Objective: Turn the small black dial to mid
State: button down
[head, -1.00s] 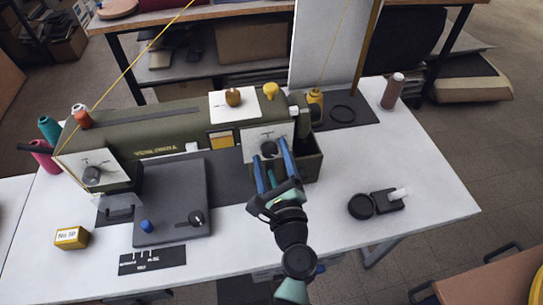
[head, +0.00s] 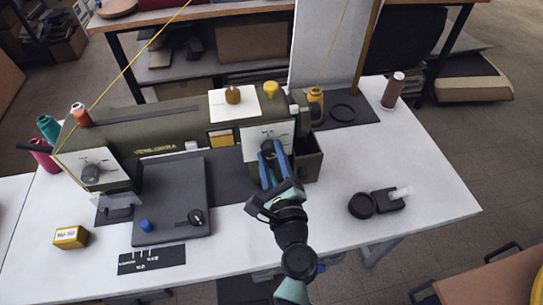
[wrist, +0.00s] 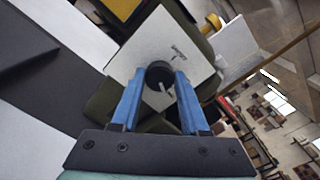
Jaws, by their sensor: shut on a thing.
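The black dial (wrist: 158,70) sits on a white square panel (wrist: 178,45) at the right end of the green sewing machine. It is round with a pale pointer line, which points toward the lower right in the wrist view. Small printed marks show on the panel above it. My gripper (wrist: 160,84) has its two blue fingers on either side of the dial, shut on it. In the head view the dial (head: 267,146) is partly hidden by my gripper (head: 271,155).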

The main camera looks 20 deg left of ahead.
jog(key=n+b, duration=0.1)
jog(key=n, duration=0.1)
jog(key=n+b, duration=0.3)
jog(key=shift+f+n, duration=0.25)
jog(key=shift+n, duration=0.05)
jog(key=n+b, duration=0.2)
jog(key=n, duration=0.1)
jog(key=shift+r+n+b, duration=0.1)
jog(key=shift+n+b, duration=0.85)
jog(key=shift+n, duration=0.35)
jog(key=shift+c, duration=2)
grip_release()
jog(key=shift+r, duration=0.1)
jog(key=shift+s, duration=0.1)
jog(key=b+v, duration=0.2)
jog(key=v, duration=1.1)
